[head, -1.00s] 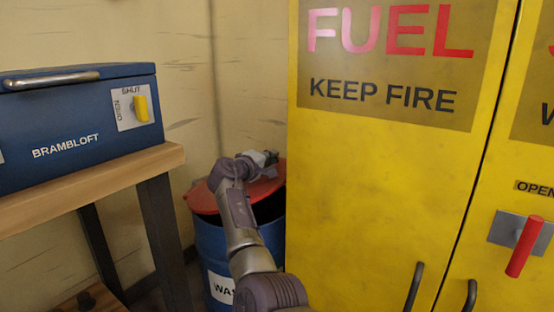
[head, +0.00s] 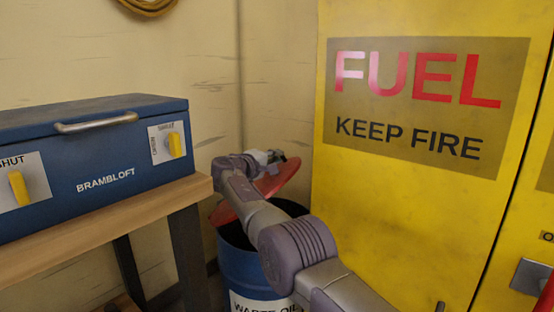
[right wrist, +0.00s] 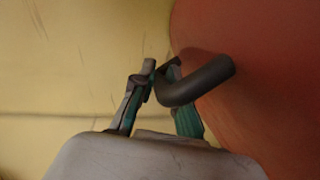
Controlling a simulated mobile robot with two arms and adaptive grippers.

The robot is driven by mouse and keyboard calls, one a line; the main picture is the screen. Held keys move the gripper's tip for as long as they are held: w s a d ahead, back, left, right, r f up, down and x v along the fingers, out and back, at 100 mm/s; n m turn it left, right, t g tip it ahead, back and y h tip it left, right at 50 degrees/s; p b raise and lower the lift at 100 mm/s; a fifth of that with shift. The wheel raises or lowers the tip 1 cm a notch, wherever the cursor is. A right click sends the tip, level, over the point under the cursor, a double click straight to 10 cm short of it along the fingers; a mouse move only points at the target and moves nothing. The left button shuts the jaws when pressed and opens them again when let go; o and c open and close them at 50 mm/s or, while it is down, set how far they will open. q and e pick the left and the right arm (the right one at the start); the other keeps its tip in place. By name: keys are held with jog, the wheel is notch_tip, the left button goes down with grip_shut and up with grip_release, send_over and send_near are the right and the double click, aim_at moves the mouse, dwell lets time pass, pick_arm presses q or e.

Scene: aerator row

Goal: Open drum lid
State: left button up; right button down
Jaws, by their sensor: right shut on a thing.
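The blue drum (head: 246,268), with a white label reading waste oil, stands between the bench and the yellow cabinet. Its red lid (head: 277,178) is tilted up steeply, and the dark opening shows below it. My right gripper (head: 272,157) is at the lid's upper part, with my arm crossing in front of the drum. In the right wrist view, my right gripper (right wrist: 162,85) is shut on the dark bent lid handle (right wrist: 200,82), beside the red lid face (right wrist: 262,80). My left gripper is not in view.
A blue box (head: 90,165) marked Brambloft, with yellow switches, sits on a wooden bench (head: 110,222) at the left. The yellow fuel cabinet (head: 400,225) stands close on the drum's right. The wall is close behind.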

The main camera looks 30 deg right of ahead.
jog(key=shift+f, duration=0.1)
jog(key=c, duration=1.4)
grip_release()
jog(key=shift+c, duration=0.2)
